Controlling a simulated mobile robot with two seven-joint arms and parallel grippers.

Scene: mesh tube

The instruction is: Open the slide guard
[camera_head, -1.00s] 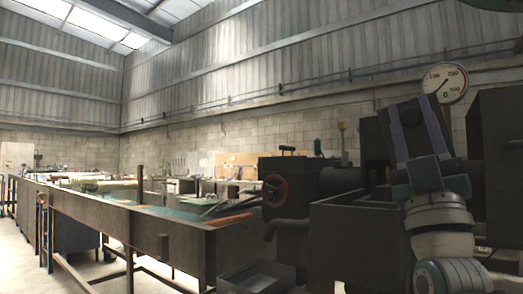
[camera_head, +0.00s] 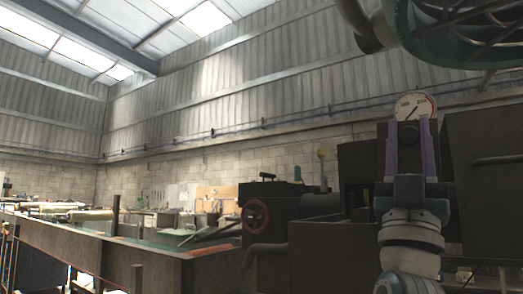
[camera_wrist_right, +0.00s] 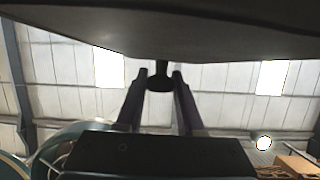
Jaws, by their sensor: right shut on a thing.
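In the right wrist view a broad dark panel (camera_wrist_right: 160,32), which looks like the slide guard, spans the top of the picture. A short dark knob (camera_wrist_right: 160,82) hangs from its near edge. My right gripper (camera_wrist_right: 161,74) has its two fingers on either side of this knob and is shut on it. In the head view my right gripper (camera_head: 408,126) points up, with its purple fingers in front of the dark machine (camera_head: 360,165). The knob is hard to make out there. My left gripper is not in view.
A round dial gauge (camera_head: 413,106) is partly behind my right fingertips. A large green spoked wheel (camera_head: 470,35) hangs at the upper right. A dark machine with a red handwheel (camera_head: 255,215) and a long grey trough (camera_head: 150,258) stand to the left.

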